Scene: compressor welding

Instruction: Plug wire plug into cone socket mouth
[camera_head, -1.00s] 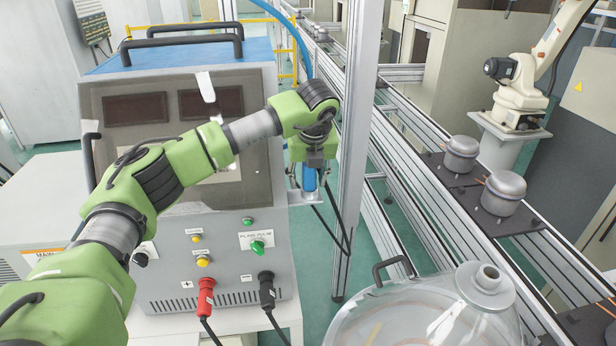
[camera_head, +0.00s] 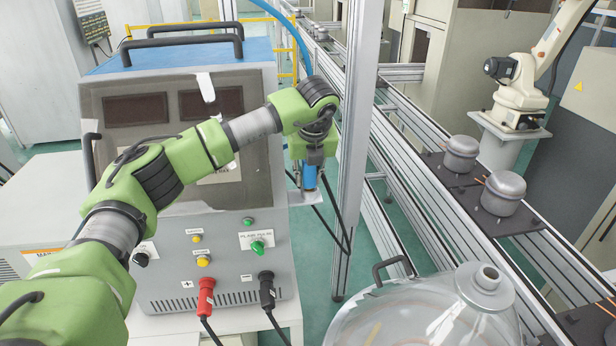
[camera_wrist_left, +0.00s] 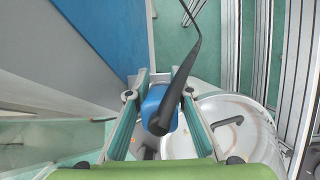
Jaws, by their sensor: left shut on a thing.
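I cannot clearly make out the cone socket mouth. A clear dome (camera_head: 425,310) with a round grey neck (camera_head: 487,279) stands at the lower right. My right gripper is out of view.
The machine front (camera_head: 222,268) has red (camera_head: 206,292) and black (camera_head: 267,288) cable plugs. The aluminium post (camera_head: 354,130) stands just right of my gripper. A conveyor with grey compressors (camera_head: 503,193) runs at right. Floor shows between post and dome.

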